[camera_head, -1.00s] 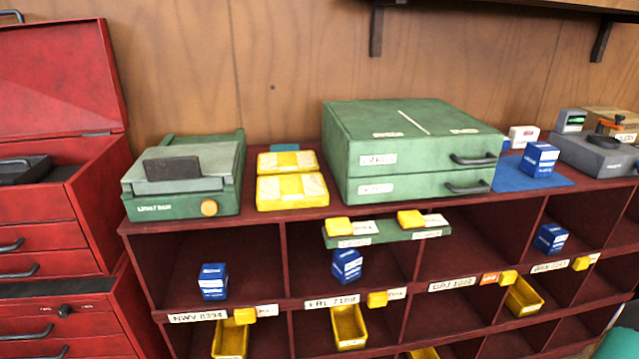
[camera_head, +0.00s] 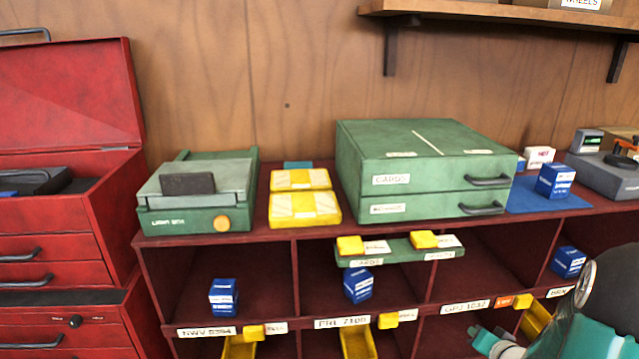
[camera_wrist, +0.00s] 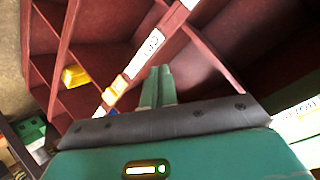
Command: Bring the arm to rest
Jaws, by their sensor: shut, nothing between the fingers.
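My gripper (camera_wrist: 158,88) shows in the wrist view, its two green fingers together and empty. It points toward the red shelf unit (camera_wrist: 190,55), which appears tilted there. In the head view my arm fills the lower right corner, in front of the right end of the shelf unit (camera_head: 232,261). The fingertips cannot be made out clearly in the head view. I cannot tell how far the fingers are from the shelf edge.
On the shelf top stand a green light box (camera_head: 190,195), yellow boxes (camera_head: 305,208), a green two-drawer cabinet (camera_head: 425,170) and a blue box (camera_head: 555,180). Blue boxes (camera_head: 222,297) and yellow bins (camera_head: 357,343) sit in compartments. A red tool chest (camera_head: 60,230) stands left.

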